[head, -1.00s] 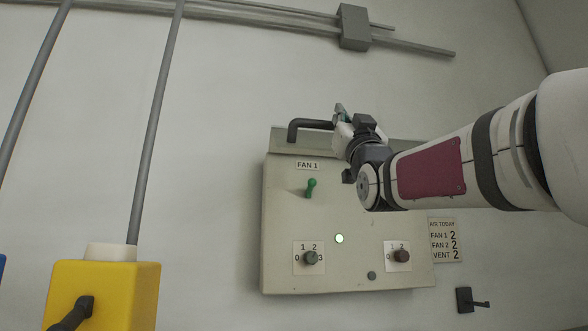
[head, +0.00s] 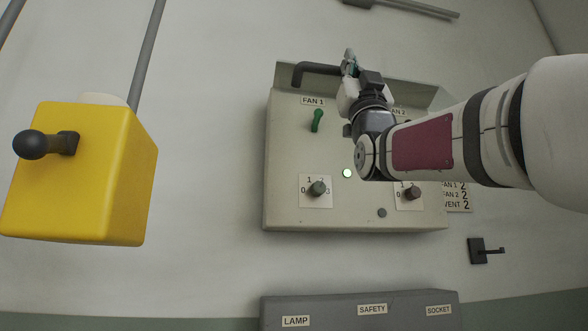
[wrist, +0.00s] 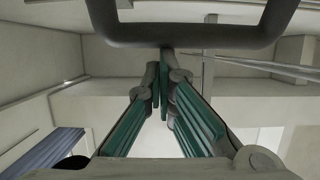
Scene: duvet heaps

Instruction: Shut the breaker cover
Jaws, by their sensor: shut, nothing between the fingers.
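A pale control panel (head: 285,150) on the wall is labelled FAN 1 and FAN 2. A tilted grey plate along its top edge (head: 425,94) appears to be the cover, standing raised, with a dark bent handle (head: 312,69). My gripper (head: 350,62) is at the right end of this handle, and its fingers are shut with nothing between them. In the wrist view the dark handle bar (wrist: 120,31) crosses above the shut fingertips (wrist: 163,55). I cannot tell whether they touch it. My arm hides part of the panel's right side.
A yellow box (head: 85,190) with a black lever stands out at left. A grey box (head: 400,311) lies below. A black wall switch (head: 477,251) is at right.

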